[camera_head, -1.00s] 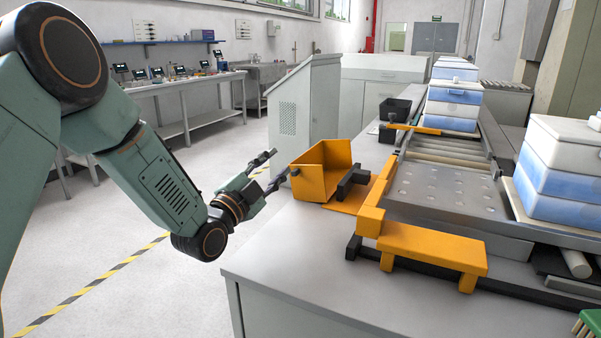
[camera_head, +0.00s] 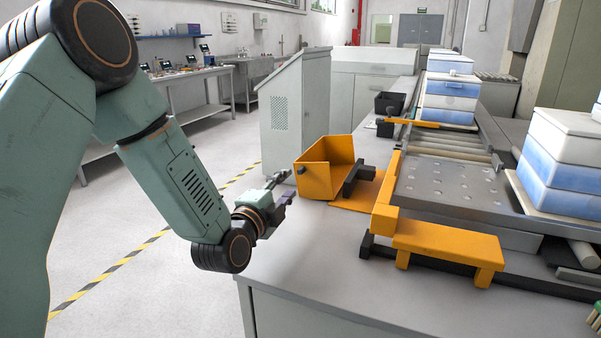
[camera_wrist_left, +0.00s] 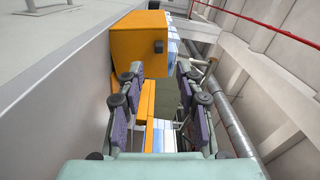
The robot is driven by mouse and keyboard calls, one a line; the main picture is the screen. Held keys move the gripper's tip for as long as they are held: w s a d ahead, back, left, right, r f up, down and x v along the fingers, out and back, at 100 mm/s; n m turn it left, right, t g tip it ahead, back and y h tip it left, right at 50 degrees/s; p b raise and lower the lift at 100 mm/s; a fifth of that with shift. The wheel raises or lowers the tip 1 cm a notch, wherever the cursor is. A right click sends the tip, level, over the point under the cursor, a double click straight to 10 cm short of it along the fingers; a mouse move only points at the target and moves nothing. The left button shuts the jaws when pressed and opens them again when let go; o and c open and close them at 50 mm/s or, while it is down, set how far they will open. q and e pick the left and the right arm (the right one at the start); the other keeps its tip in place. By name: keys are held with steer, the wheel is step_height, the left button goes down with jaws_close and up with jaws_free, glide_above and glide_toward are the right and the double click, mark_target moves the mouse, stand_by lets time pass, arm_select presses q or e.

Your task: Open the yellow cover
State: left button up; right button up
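The yellow cover (camera_head: 325,168) is an orange-yellow box-shaped piece at the near left edge of the work surface. It stands tilted with its hollow side facing up, and a small dark knob shows on its left end. In the left wrist view the cover (camera_wrist_left: 138,45) is beyond my fingers, with a dark round knob on its face. My left gripper (camera_head: 284,187) is open and empty, just left of and slightly below the cover's left end. Its fingers (camera_wrist_left: 157,85) are spread apart in the wrist view. I see no contact with the cover. My right gripper is not in view.
A black block (camera_head: 358,177) sits beside the cover. A yellow bracket (camera_head: 447,246) stands in front of the metal conveyor plate (camera_head: 455,187). Blue and white boxes (camera_head: 560,155) stand at the right. A grey cabinet (camera_head: 297,110) is behind. The front tabletop is clear.

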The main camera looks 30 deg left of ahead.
mark_target(299, 173)
arm_select(q)
steer(key=w, duration=0.2)
steer(key=w+b, duration=0.1)
steer(key=w, duration=0.4)
steer(key=shift+w+a+f+b, duration=0.2)
steer(key=shift+w+a+b, duration=0.1)
steer(key=shift+w+a, duration=0.05)
steer(key=shift+w, duration=0.1)
steer(key=shift+d+r, duration=0.15)
steer(key=shift+d, duration=0.05)
steer(key=shift+a, duration=0.2)
steer(key=c, duration=0.3)
steer(key=shift+d, duration=0.1)
jaws_close()
